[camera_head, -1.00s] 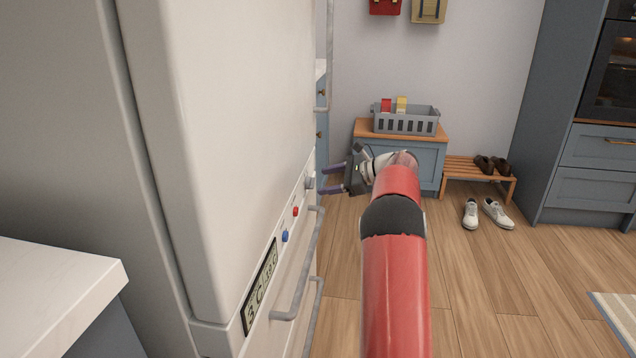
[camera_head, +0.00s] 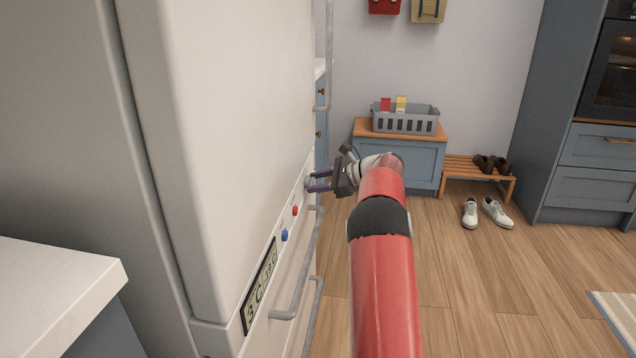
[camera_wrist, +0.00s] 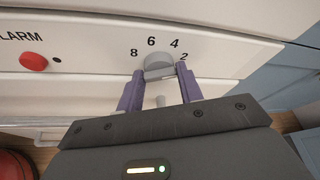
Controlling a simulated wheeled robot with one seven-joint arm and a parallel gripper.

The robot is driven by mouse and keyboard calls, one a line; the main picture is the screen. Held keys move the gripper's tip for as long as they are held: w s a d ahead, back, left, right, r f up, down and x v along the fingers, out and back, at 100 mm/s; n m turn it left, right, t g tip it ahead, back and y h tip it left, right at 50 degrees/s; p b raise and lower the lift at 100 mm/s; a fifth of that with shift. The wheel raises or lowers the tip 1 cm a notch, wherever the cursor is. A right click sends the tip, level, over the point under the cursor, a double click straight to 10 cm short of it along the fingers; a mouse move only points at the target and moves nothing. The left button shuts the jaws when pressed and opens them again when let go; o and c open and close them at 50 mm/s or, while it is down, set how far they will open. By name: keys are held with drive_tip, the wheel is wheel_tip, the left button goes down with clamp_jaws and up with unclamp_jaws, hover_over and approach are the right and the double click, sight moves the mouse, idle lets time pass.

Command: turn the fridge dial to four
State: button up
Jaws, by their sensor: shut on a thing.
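The fridge dial (camera_wrist: 158,64) is a grey round knob on the pale fridge panel. Printed numbers 8, 6, 4 and 2 arc around its far side in the wrist view. My gripper (camera_wrist: 159,76) is shut on the dial, with one purple finger on each side of it. I cannot make out a pointer mark on the dial, so its setting is unclear. In the head view my gripper (camera_head: 313,181) reaches left to the fridge front, and its fingers largely hide the dial.
A red alarm button (camera_wrist: 34,61) lies left of the dial; a blue button (camera_head: 284,235) and a temperature display (camera_head: 260,285) are nearer. Drawer handles (camera_head: 297,275) stick out below. A bench with a grey basket (camera_head: 405,122) stands behind. The floor to the right is mostly clear.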

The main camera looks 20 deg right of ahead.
drive_tip(key=shift+f, duration=0.1)
drive_tip(key=n+b, duration=0.1)
drive_tip(key=b, duration=0.1)
drive_tip(key=t+b, duration=0.1)
drive_tip(key=b, duration=0.1)
drive_tip(key=shift+f+n, duration=0.25)
drive_tip(key=shift+n, duration=0.15)
drive_tip(key=n+b, duration=0.1)
drive_tip(key=b, duration=0.1)
drive_tip(key=n+t+b, duration=0.1)
drive_tip(key=b, duration=0.2)
drive_tip(key=shift+s+f+t+h, duration=0.15)
drive_tip(key=shift+t+h, duration=0.15)
drive_tip(key=shift+a+r+n+t+b, duration=0.15)
drive_tip(key=shift+n+t+b, duration=0.45)
drive_tip(key=shift+n+b, duration=1.3)
drive_tip(key=shift+r+m+b, duration=0.1)
drive_tip(key=shift+m+b, duration=0.4)
drive_tip(key=shift+b, duration=0.1)
drive_tip(key=o, duration=1)
